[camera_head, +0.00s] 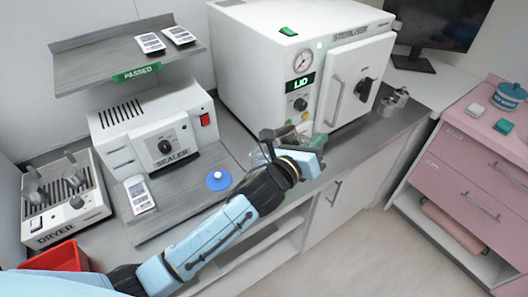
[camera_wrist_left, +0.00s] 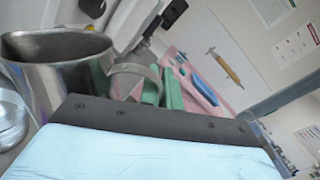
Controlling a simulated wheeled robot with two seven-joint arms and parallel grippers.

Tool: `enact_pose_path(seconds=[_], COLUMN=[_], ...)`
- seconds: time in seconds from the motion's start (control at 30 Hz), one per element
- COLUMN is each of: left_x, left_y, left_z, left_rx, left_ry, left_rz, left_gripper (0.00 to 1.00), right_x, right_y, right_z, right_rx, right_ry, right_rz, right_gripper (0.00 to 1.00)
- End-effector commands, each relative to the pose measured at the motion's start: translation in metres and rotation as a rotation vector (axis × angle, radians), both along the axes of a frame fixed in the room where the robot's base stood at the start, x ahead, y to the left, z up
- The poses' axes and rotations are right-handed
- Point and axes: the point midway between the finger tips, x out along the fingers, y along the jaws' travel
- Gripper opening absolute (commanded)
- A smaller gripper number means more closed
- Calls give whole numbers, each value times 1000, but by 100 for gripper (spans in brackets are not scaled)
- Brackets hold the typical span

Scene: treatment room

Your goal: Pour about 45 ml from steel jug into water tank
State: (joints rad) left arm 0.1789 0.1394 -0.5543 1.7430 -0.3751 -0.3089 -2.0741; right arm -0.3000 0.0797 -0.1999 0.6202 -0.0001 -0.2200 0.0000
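The steel jug (camera_wrist_left: 62,72) shows large in the left wrist view, its round mouth at the top and its handle (camera_wrist_left: 135,72) towards my gripper. My left gripper (camera_wrist_left: 165,92) is at the handle and appears shut on it. In the head view my left gripper (camera_head: 292,152) is above the counter in front of the steriliser and largely hides the jug. A clear, shiny vessel (camera_head: 259,157), which looks like the water tank, shows just left of it. The liquid level and any pouring stream cannot be made out. My right gripper is out of view.
A blue disc with a pale knob (camera_head: 218,181) lies on the counter. The steriliser (camera_head: 270,60) stands behind, with small steel items (camera_head: 397,98) at its right. The sealer (camera_head: 150,135) and dryer (camera_head: 62,200) stand left. A pink trolley (camera_head: 470,165) is at right.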

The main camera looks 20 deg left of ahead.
Motion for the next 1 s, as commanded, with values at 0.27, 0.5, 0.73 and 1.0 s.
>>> enact_pose_path(seconds=[0.27, 0.5, 0.73, 1.0], left_x=[-6, -10, -12, -14], left_y=[-13, -22, -27, -30], left_z=[-39, -71, -100, -124], left_rx=[154, 284, 387, 466], left_ry=[-73, -133, -180, -215], left_rz=[4, 8, 10, 12], left_gripper=[0, 0, 0, 0], right_x=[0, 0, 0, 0], right_y=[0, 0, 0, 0], right_z=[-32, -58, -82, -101], right_rx=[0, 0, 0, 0], right_ry=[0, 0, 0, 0], right_rz=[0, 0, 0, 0], right_gripper=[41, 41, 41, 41])
